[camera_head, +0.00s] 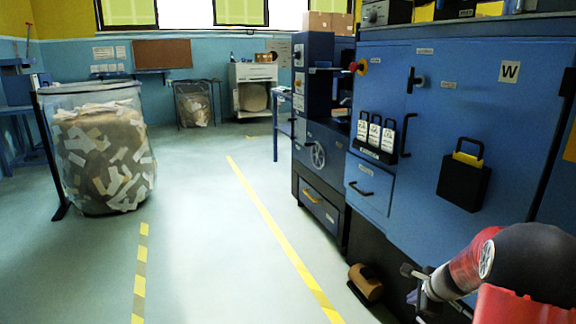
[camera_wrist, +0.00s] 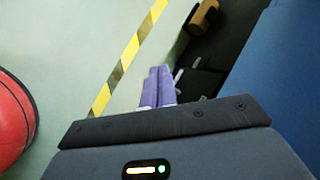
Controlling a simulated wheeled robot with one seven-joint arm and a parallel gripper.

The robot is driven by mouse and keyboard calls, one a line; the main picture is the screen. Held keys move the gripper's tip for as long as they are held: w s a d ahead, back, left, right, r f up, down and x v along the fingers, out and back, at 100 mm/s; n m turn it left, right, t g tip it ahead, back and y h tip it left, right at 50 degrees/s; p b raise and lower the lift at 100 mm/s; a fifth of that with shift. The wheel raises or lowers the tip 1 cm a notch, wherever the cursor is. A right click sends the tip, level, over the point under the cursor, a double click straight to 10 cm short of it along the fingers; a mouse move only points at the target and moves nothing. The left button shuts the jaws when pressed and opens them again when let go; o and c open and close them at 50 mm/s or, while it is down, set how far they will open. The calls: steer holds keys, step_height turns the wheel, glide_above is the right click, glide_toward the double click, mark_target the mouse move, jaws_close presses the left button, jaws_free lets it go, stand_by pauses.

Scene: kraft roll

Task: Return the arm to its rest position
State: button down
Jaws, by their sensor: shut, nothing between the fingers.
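My gripper (camera_head: 413,273) is at the lower right of the head view, low in front of the blue machine (camera_head: 455,125). In the wrist view its two purple fingers (camera_wrist: 160,86) lie together, shut, with nothing between them. My red and black arm reaches in from the lower right corner and hides part of the machine's base. A brown kraft roll (camera_head: 366,281) lies low at the foot of the machine, apart from my gripper. A brown piece, seemingly this roll (camera_wrist: 204,16), shows at the top of the wrist view.
Several white padlock-like tags (camera_head: 375,135) and a black box with a yellow piece (camera_head: 465,180) are on the machine front. A large bin of paper scraps (camera_head: 103,155) stands at left. The floor between the yellow line (camera_head: 285,240) and striped line (camera_head: 140,270) is clear.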

steer(key=s+a+r+n, duration=1.2)
steer(key=s+a+r, duration=0.1)
steer(key=a+r, duration=0.25)
steer(key=s+a+r+n+h, duration=0.1)
steer(key=s+a+r+n, duration=0.1)
steer(key=s+n, duration=0.7)
steer(key=s+a, duration=0.1)
steer(key=s, duration=0.7)
steer(key=shift+s+a+r+g+h, duration=0.15)
steer(key=shift+s+g+h, duration=0.15)
steer(key=shift+g, duration=0.1)
steer(key=shift+w, duration=0.1)
